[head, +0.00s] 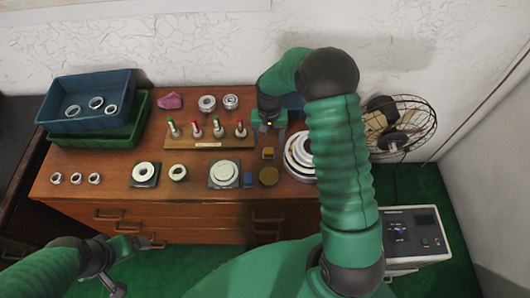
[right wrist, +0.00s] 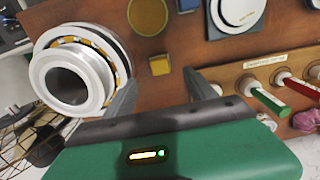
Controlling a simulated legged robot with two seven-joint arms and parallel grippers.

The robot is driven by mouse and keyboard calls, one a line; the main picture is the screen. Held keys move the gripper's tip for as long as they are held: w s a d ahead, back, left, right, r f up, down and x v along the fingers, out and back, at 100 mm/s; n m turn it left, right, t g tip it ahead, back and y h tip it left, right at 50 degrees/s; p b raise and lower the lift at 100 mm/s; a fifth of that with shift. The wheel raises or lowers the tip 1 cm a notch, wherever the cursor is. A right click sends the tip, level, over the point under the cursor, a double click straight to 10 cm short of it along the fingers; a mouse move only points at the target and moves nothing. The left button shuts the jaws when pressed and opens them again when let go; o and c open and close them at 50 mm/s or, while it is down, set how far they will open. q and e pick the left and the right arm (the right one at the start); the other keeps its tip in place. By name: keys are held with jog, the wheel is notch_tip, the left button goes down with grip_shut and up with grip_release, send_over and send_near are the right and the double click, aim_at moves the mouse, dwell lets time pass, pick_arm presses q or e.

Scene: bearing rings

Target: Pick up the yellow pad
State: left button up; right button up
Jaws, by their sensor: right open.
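A small square yellow pad (head: 268,153) lies on the wooden cabinet top, and it also shows in the right wrist view (right wrist: 159,66). My right gripper (head: 268,127) is just behind it in the head view. In the right wrist view my right gripper (right wrist: 161,84) is open, with its fingers apart on either side of the pad and nothing held. My left gripper (head: 139,243) is low at the left, in front of the cabinet, far from the pad. Its jaw gap is too small to read.
A round dark-yellow disc (head: 268,176) and a blue block (head: 248,180) lie in front of the pad. Stacked metal rings (head: 298,162) stand close on the right. A wooden peg rack (head: 208,143) is on the left. A fan (head: 400,124) stands farther right.

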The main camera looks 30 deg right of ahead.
aim_at(268, 150)
jog(key=f, duration=0.5)
jog(key=f+p, duration=0.1)
jog(key=f, duration=0.2)
jog(key=shift+w+d+f, duration=0.1)
jog(key=shift+d+f, duration=0.05)
jog(key=shift+d, duration=0.1)
jog(key=shift+a+f, duration=0.15)
jog(key=shift+f, duration=0.2)
jog(key=shift+a+r, duration=0.1)
jog(key=c, duration=0.4)
grip_shut()
notch_tip(268, 150, up, 10)
jog(key=shift+r+b, duration=0.1)
jog(key=shift+b, duration=0.35)
jog(key=shift+c, duration=1.5)
grip_release()
jog(key=c, duration=0.6)
